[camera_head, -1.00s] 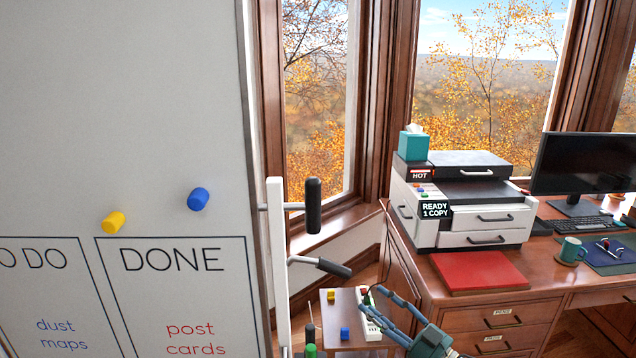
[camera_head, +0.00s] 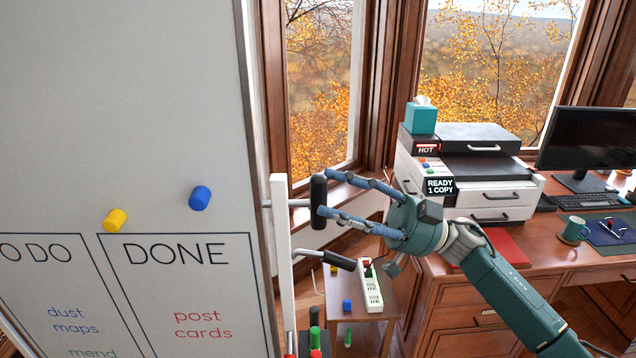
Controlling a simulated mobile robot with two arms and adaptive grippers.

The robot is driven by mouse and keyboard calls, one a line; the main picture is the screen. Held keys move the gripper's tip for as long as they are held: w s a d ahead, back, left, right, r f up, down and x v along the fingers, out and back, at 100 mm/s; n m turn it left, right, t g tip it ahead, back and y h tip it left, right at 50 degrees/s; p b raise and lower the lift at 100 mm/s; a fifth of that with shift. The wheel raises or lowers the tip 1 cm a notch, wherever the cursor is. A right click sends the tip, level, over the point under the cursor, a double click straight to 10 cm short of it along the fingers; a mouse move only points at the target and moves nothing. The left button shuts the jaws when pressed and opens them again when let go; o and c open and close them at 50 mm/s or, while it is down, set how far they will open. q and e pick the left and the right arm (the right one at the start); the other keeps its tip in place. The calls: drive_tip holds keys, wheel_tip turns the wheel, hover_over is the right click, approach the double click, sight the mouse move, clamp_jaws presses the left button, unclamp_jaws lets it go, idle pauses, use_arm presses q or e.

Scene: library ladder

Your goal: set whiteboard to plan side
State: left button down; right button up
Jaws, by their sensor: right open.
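The whiteboard (camera_head: 100,110) fills the left of the view. Its visible face has "TO DO" and "DONE" boxes with handwritten words, and a yellow magnet (camera_head: 115,220) and a blue magnet (camera_head: 200,198). A white upright post (camera_head: 281,250) stands at its right edge with a black upright handle (camera_head: 318,203) and a lower black lever (camera_head: 339,260). My right gripper (camera_head: 320,197) is open, its blue fingers reaching left at the upright handle, one above the other. Whether they touch it I cannot tell. My left gripper is not in view.
A small table (camera_head: 385,300) with a power strip (camera_head: 371,290) stands below my right gripper. Windows line the back.

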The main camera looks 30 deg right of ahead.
drive_tip(key=shift+p+x, duration=0.4)
drive_tip(key=shift+x, duration=0.95)
clamp_jaws()
drive_tip(key=shift+a, duration=0.1)
